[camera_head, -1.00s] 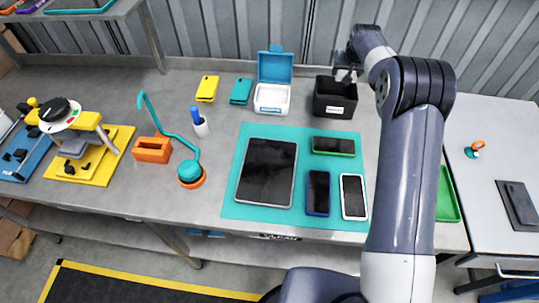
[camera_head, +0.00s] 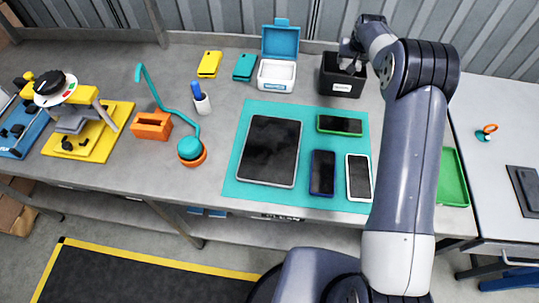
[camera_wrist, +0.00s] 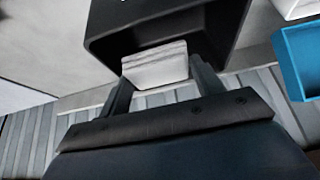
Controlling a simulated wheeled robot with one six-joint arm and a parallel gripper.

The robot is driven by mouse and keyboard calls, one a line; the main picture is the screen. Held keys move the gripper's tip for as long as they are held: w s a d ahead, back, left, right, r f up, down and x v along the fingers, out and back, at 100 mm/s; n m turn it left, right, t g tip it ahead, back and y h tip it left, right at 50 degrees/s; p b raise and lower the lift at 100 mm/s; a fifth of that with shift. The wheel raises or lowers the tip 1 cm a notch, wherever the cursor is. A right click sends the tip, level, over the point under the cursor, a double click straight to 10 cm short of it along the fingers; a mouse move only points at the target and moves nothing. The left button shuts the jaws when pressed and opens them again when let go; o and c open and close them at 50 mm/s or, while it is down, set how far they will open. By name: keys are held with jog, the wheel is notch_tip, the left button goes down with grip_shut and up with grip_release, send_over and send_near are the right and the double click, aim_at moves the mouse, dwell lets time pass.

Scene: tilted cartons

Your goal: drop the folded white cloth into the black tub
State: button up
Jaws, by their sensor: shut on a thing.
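The folded white cloth (camera_wrist: 156,66) is between the two fingers of my gripper (camera_wrist: 160,82) in the wrist view. My gripper is shut on it. The black tub (camera_head: 342,86) stands at the back of the bench, with a white label on its front. In the head view my gripper (camera_head: 352,66) is at the tub's opening, and the cloth is hard to make out there. In the wrist view the cloth overlaps the open mouth of the tub (camera_wrist: 236,22). I cannot tell how deep the cloth sits in it.
A teal-lidded box (camera_head: 278,76) with a white inside stands open just left of the tub. A teal mat (camera_head: 236,190) with a tablet and several phones lies in front. A green tray (camera_head: 453,178) is at the right. A corrugated wall stands behind.

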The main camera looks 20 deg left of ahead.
jog(key=o, duration=1)
jog(key=shift+o, duration=0.2)
jog(key=shift+r, duration=0.1)
jog(key=b+v, duration=0.3)
jog(key=v, duration=0.7)
jog(key=shift+s+r, duration=0.25)
jog(key=p+x, duration=0.3)
jog(key=x, duration=0.7)
jog(key=shift+w+f, duration=0.15)
jog(key=shift+w+r+p, duration=0.1)
jog(key=shift+r+p, duration=0.95)
jog(key=shift+r, duration=1)
jog(key=shift+f, duration=0.15)
